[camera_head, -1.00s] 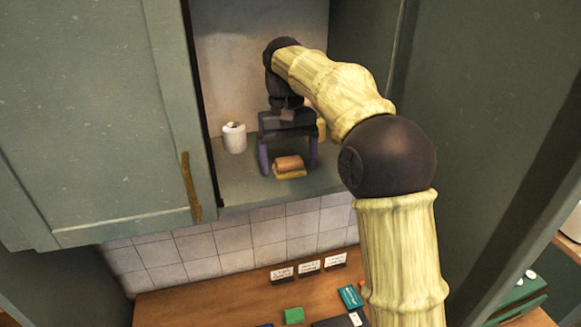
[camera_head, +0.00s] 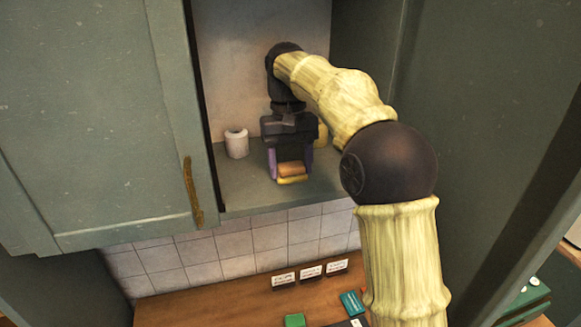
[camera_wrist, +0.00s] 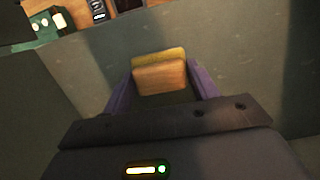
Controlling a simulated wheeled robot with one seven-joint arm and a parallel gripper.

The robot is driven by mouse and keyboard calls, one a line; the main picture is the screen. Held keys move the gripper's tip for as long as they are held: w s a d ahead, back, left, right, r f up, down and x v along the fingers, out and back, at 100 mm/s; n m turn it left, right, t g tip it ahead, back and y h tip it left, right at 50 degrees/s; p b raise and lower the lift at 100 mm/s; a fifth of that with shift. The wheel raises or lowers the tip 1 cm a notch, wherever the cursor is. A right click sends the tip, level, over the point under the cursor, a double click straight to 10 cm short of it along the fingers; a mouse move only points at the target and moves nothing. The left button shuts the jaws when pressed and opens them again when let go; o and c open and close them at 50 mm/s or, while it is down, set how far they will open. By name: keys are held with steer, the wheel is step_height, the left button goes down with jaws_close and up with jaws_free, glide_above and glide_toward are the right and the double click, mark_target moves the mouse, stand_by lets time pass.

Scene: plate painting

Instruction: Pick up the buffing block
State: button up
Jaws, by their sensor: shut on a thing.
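The buffing block (camera_head: 291,169) has an orange-brown top over a yellow layer and sits on the cabinet shelf (camera_head: 238,190) near its front edge. It also shows in the wrist view (camera_wrist: 160,76), with the yellow part on its far side. My gripper (camera_head: 291,175) reaches down over the block from behind, and its purple fingers are shut on the block's two sides. In the wrist view my gripper (camera_wrist: 160,88) has one finger on each side of it. I cannot tell whether the block is lifted off the shelf.
A white cylindrical container (camera_head: 236,143) stands on the shelf left of my gripper. A yellowish object (camera_head: 321,134) is partly hidden behind it. The cabinet door (camera_head: 110,120) stands at the left.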

mark_target(291, 166)
steer(key=shift+r, duration=0.1)
steer(key=shift+r+b, duration=0.5)
steer(key=shift+r, duration=1.1)
steer(key=s+d+b, duration=0.2)
steer(key=s+b, duration=0.8)
steer(key=s, duration=0.8)
steer(key=shift+d, duration=0.15)
